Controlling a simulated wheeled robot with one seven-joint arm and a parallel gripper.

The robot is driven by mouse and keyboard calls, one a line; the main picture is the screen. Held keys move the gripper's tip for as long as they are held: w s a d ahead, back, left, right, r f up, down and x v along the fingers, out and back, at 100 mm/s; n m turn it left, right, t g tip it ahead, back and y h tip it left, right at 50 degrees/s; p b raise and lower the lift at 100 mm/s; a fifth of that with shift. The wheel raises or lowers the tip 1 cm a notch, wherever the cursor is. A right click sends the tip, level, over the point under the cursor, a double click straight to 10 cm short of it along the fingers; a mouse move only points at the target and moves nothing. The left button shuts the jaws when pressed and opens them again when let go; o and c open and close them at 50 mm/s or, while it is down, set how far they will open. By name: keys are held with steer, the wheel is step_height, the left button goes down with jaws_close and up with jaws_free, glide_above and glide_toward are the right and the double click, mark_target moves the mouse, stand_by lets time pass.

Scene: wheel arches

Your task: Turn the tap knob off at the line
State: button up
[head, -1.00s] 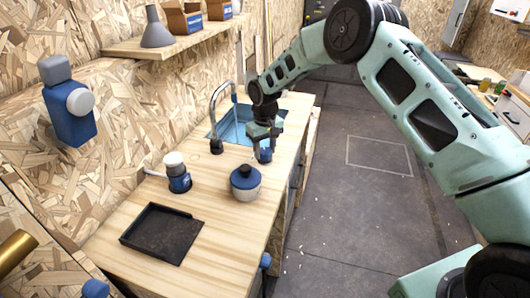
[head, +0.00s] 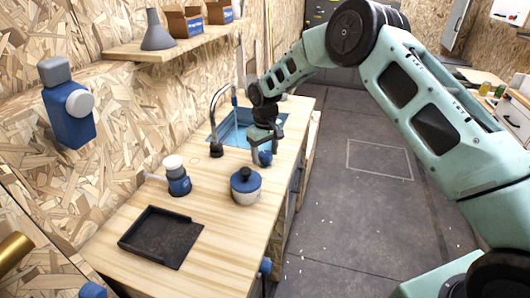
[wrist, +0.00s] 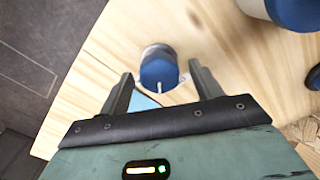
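The tap knob (wrist: 158,70) is a round blue cap with a short white mark on its near edge, on a pale base. In the head view the knob (head: 265,156) sits on the wooden counter by the sink, partly hidden by my gripper. My gripper (wrist: 160,76) is open, with one finger on each side of the knob and a visible gap to each. Whether the fingers are down at knob height is hard to tell. In the head view my gripper (head: 262,146) is just over the knob. The curved tap spout (head: 217,105) stands behind, at the sink (head: 234,134).
A blue-lidded pot (head: 246,188) and a blue bottle with a white cap (head: 178,178) stand on the counter (head: 215,205), nearer than the knob. A black tray (head: 160,238) lies at the front. A shelf with boxes (head: 184,20) is above.

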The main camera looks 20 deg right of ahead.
mark_target(265, 153)
steer(key=shift+r, duration=0.1)
step_height(265, 153, up, 17)
steer(key=b, duration=0.3)
steer(key=shift+r, duration=0.15)
stand_by(0.3)
steer(key=s+a+r+n+y, duration=0.1)
steer(key=s+a, duration=0.4)
steer(key=s, duration=0.7)
steer(key=s+a+r+n, duration=0.1)
steer(key=s+a, duration=0.5)
steer(key=s, duration=0.6)
steer(key=s+d+f, duration=0.2)
steer(key=s, duration=0.8)
steer(key=s+d+f+n, duration=0.1)
steer(key=s+d+f, duration=0.1)
steer(key=s, duration=0.8)
steer(key=shift+d+f, duration=0.4)
steer(key=shift+d, duration=0.15)
stand_by(1.5)
